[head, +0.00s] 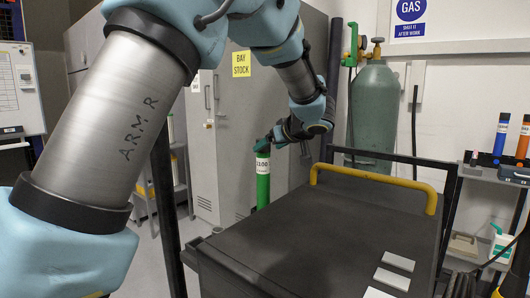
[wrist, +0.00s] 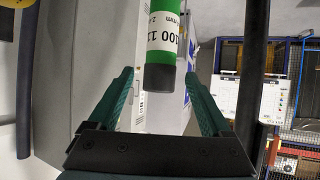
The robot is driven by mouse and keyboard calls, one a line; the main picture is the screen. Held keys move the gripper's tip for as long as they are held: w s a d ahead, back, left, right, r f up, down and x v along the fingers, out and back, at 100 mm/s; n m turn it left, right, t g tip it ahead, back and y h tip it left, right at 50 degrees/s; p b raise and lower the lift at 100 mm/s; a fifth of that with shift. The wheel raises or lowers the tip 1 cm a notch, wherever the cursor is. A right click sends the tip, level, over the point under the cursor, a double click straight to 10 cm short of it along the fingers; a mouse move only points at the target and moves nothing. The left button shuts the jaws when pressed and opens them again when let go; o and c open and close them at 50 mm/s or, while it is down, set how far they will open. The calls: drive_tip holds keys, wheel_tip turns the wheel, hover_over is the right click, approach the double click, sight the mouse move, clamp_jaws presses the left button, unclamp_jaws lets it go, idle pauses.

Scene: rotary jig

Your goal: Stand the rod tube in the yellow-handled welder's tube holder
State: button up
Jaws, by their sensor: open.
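The green rod tube (head: 263,182) stands upright beyond the far left edge of the dark welder top (head: 310,235). It has a white label and a dark cap, and its lower end is hidden by that edge. A yellow handle (head: 375,178) spans the welder's back. My gripper (head: 271,141) is at the tube's capped end, with its green fingers partly hidden. In the wrist view, my gripper (wrist: 168,95) is open, and the tube (wrist: 164,35) shows with its dark end in the gap between the fingers. I cannot make out the tube holder.
Blue (head: 500,135) and orange (head: 523,140) tubes stand on a shelf at the right. A green gas cylinder (head: 375,110) stands behind the welder. Pale plates (head: 392,279) lie on its top at the front right. Grey lockers (head: 225,110) stand behind the tube.

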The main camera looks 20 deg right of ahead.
drive_tip(key=v, duration=0.7)
drive_tip(key=shift+s, duration=0.25)
